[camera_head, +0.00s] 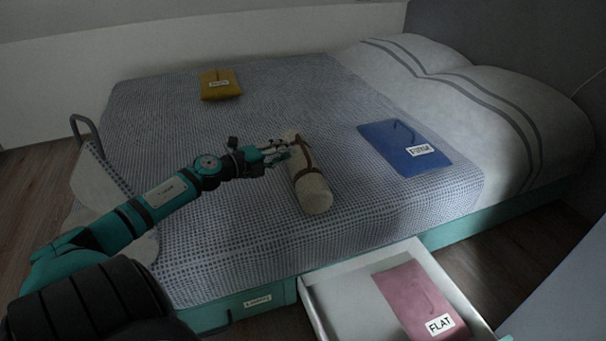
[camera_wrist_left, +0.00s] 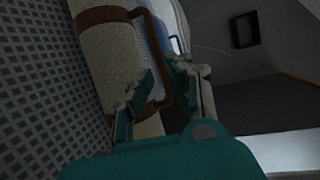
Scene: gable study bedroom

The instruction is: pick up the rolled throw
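The rolled throw (camera_head: 311,188) is a cream roll with brown straps and a brown carry handle. It lies on the bed's blue-grey patterned cover. My left gripper (camera_head: 277,153) is at the throw's left side, near its far half. In the left wrist view the throw (camera_wrist_left: 108,48) fills the upper left, and its brown handle (camera_wrist_left: 163,60) shows between my gripper's fingers (camera_wrist_left: 165,88). The fingers are apart. I cannot tell whether they touch the handle. My right gripper is not in view.
A mustard folded item (camera_head: 220,85) and a blue flat folder-like item (camera_head: 405,148) lie on the bed (camera_head: 160,110). Pillows (camera_head: 480,110) are at the right. An open drawer (camera_head: 345,303) below the bed's front edge holds a pink item (camera_head: 410,295) labelled FLAT.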

